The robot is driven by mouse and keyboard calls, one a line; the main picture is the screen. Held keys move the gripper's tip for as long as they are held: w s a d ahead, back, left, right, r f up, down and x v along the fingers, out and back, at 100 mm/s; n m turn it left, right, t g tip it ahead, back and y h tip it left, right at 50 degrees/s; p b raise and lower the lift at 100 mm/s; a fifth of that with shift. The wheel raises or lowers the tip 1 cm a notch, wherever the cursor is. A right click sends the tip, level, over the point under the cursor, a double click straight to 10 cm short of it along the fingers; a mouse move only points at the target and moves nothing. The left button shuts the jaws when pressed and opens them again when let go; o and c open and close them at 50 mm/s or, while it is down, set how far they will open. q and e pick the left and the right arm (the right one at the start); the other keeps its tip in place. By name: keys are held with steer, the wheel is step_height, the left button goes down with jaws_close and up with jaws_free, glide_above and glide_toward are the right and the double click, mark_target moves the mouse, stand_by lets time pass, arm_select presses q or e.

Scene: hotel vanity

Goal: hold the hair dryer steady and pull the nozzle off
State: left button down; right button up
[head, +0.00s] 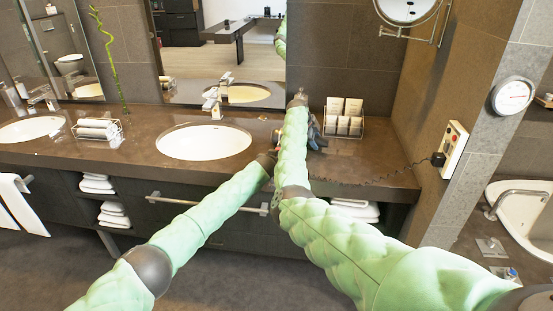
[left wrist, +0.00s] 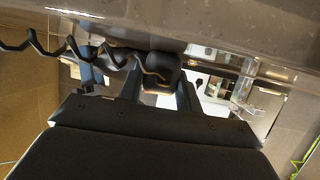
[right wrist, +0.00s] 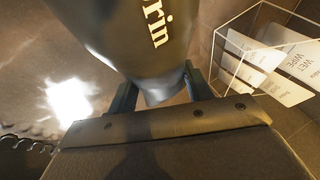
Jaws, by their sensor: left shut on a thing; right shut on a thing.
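The hair dryer shows in the right wrist view as a large dark grey barrel (right wrist: 125,35) with pale gold lettering. Its narrower, lighter end piece, which looks like the nozzle (right wrist: 165,92), sits between the two fingers of my right gripper (right wrist: 162,98), shut on it. In the left wrist view my left gripper (left wrist: 159,92) is shut on a dark part that looks like the dryer's handle (left wrist: 158,72). In the head view my arms hide most of the dryer and both fingertips. I cannot see whether the nozzle joint has a gap.
A black coiled cord (head: 385,178) runs along the counter (head: 360,185) to a wall unit (head: 453,148) on the right. A clear holder with cards (head: 343,125) stands close behind the dryer. A sink (head: 204,142) lies left of my arms.

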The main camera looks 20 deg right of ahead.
mark_target(322, 139)
steer(key=o, duration=0.3)
steer(key=c, duration=0.5)
steer(key=shift+o, duration=0.2)
steer(key=shift+s+d, duration=0.1)
steer(key=shift+d, duration=0.05)
arm_select(q)
steer(key=shift+a, duration=0.1)
arm_select(e)
steer(key=shift+s+d, duration=0.1)
steer(key=shift+d, duration=0.1)
arm_select(q)
steer(key=shift+w+a+f, duration=0.1)
steer(key=shift+w+a, duration=0.15)
arm_select(e)
steer(key=shift+s+d, duration=0.5)
steer(key=shift+d, duration=0.25)
arm_select(q)
steer(key=shift+s+d, duration=0.15)
steer(key=shift+s, duration=0.05)
arm_select(e)
steer(key=shift+s+r, duration=0.1)
arm_select(q)
steer(key=shift+d, duration=0.15)
arm_select(e)
steer(key=shift+s+d, duration=0.2)
steer(key=shift+d, duration=0.05)
